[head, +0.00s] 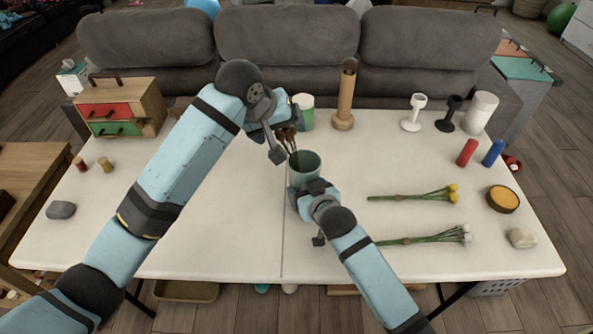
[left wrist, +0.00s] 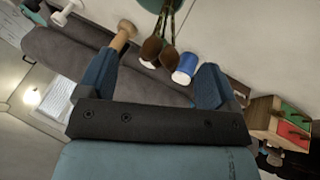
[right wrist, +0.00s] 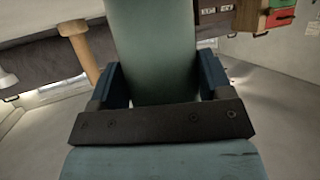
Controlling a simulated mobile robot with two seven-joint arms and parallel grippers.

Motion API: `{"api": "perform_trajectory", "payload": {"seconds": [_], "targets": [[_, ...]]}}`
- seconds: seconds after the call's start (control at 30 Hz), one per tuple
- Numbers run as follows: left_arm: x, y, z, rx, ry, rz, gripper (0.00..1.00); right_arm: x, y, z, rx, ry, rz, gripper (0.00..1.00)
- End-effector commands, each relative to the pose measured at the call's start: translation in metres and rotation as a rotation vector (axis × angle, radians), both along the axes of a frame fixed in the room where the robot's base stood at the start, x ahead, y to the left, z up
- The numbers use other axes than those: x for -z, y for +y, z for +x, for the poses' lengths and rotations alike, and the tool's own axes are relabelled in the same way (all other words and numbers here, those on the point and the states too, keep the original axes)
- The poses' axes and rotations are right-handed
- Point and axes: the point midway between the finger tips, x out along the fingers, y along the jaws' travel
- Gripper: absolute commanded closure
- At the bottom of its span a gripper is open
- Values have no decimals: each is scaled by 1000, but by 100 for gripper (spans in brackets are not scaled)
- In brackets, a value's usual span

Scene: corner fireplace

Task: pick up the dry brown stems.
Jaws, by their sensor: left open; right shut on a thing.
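The dry brown stems (head: 291,136) stand in a teal vase (head: 305,170) near the middle of the white table, their dark heads rising above its rim. My left gripper (head: 286,143) is open at the stem heads. In the left wrist view, the brown heads (left wrist: 168,54) lie between and slightly beyond the open fingers (left wrist: 157,72), with the vase's edge at the top. My right gripper (head: 307,188) is shut on the vase, which fills the space between its fingers in the right wrist view (right wrist: 153,50). The stems' lower ends are hidden inside the vase.
Yellow flowers (head: 415,195) and white flowers (head: 430,237) lie at right. A small drawer chest (head: 148,105) stands at back left. The table's left front is mostly clear.

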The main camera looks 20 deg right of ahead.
Motion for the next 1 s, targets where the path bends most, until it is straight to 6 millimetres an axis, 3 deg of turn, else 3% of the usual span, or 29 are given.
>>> {"api": "perform_trajectory", "payload": {"seconds": [0.3,0.6,0.9,1.0], "targets": [[41,-14,9,0,2,1,15,-1,0,0,0,-1,0,55],[46,-16,11,1,0,1,15,0,0,0,0,-1,0,55],[46,-16,11,0,1,1,80,0,0,0,0,-1,0,55],[45,-16,11,0,0,1,80,-1,0,0,0,-1,0,55]]}}
